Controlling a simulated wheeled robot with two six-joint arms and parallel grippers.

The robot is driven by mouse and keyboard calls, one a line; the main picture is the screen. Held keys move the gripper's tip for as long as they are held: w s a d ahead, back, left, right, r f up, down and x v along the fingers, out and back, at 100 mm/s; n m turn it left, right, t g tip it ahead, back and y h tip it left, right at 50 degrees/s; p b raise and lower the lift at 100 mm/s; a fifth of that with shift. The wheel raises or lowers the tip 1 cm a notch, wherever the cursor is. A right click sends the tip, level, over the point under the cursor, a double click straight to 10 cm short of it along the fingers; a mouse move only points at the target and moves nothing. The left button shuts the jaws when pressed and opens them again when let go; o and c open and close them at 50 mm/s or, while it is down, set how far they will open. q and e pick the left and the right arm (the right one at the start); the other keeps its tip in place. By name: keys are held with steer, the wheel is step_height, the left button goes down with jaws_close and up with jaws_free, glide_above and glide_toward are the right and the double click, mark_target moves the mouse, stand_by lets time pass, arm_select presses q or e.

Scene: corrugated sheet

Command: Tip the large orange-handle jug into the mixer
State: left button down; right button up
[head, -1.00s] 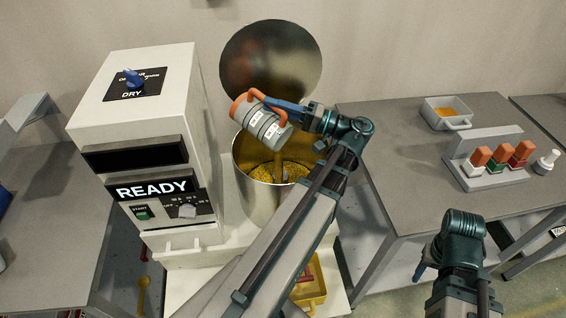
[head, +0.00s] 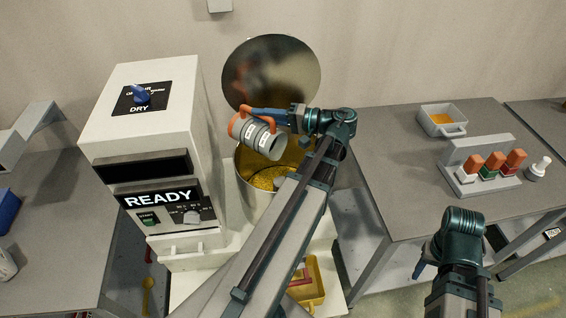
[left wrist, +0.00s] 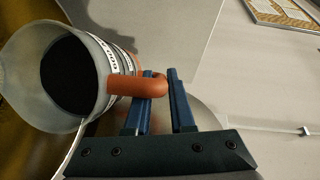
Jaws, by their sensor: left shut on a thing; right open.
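The grey jug (head: 258,137) with orange handle and white labels is tilted over the mixer bowl (head: 243,190), its mouth facing down to the right. My left gripper (head: 262,112) is shut on the orange handle. In the left wrist view the blue fingers (left wrist: 160,100) close around the handle (left wrist: 135,84) and the jug's open mouth (left wrist: 72,75) looks dark inside; I see no contents there. Yellow-orange granular material (head: 268,179) lies in the bowl. The round metal lid (head: 290,70) stands open behind. My right gripper (head: 420,266) is open and empty, low at the right.
The mixer's control box (head: 160,150) reads READY and DRY. The right-hand table (head: 400,185) holds a grey tub (head: 442,118) with orange contents and a rack (head: 480,172) of small orange-topped containers. A yellow bin (head: 312,290) sits below the bowl.

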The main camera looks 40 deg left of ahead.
arm_select(q)
steer(key=shift+s+a+r+m+t+h+p, duration=0.1)
steer(key=shift+a+r+m+t+h+p, duration=0.25)
steer(key=shift+a+r+h+p, duration=1.4)
steer(key=shift+s+a+f+m+t+h+p, duration=0.1)
steer(key=shift+a+f+m+t+h+p, duration=0.25)
steer(key=shift+a+p, duration=1.9)
steer(key=shift+s+a+r+m+t+h+p, duration=0.1)
steer(key=shift+a+r+m+t+h+p, duration=0.55)
steer(key=shift+p, duration=2.85)
steer(key=a+f+h+p, duration=0.1)
steer(key=a+f+h, duration=0.3)
steer(key=h, duration=0.1)
steer(key=a+r+m+h+p, duration=0.1)
steer(key=a+r+h+p, duration=0.2)
steer(key=r+h+p, duration=0.3)
steer(key=r+p, duration=0.1)
steer(key=p, duration=0.2)
steer(key=shift+s+a+r+t, duration=0.3)
steer(key=shift+a+t, duration=0.05)
steer(key=shift+m, duration=0.25)
